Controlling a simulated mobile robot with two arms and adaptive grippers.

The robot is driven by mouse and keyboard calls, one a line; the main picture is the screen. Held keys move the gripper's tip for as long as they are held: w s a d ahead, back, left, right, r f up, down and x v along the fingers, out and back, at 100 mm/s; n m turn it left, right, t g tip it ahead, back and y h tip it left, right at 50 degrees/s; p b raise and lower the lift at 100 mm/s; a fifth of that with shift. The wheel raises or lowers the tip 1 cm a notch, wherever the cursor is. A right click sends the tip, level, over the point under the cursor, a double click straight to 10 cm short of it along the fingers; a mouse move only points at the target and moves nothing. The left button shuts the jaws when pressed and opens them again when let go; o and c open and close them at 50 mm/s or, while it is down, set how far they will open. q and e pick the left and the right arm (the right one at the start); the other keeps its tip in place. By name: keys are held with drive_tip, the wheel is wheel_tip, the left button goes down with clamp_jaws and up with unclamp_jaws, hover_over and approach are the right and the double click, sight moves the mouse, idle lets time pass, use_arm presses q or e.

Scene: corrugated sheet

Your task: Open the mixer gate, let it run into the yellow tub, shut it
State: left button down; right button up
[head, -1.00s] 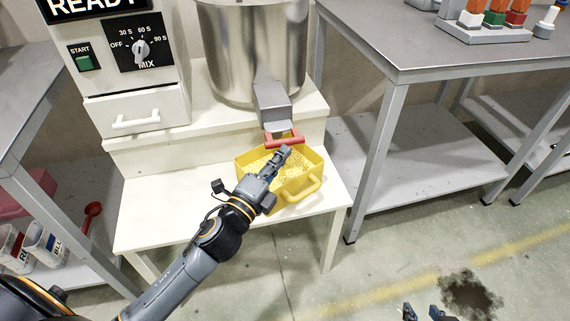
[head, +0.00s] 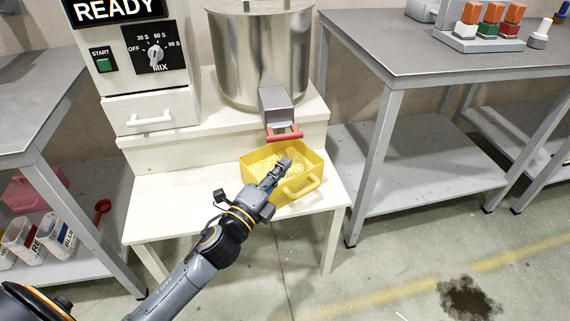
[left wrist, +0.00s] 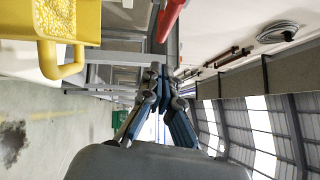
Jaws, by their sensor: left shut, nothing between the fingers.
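The mixer's steel drum (head: 262,55) has a grey outlet chute (head: 277,105) with a red gate handle (head: 284,133) at its lower end. The handle also shows in the left wrist view (left wrist: 170,16). The yellow tub (head: 309,184) stands below the chute on the white stand and holds pale yellow granules (head: 268,163). Its edge and grip show in the left wrist view (left wrist: 68,66). No stream is visible between chute and tub. My left gripper (head: 286,160) is shut and empty, in front of and below the handle, apart from it. My right gripper is out of view.
The control panel (head: 130,45) reads READY, with a green START button and a dial. Grey benches stand on both sides; the right one (head: 425,40) bears a rack of coloured items. Labelled containers (head: 57,238) sit on the left lower shelf. A dark stain (head: 468,297) marks the floor.

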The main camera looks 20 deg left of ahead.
use_arm(q)
drive_tip(key=v, duration=0.8)
drive_tip(key=shift+a, duration=0.25)
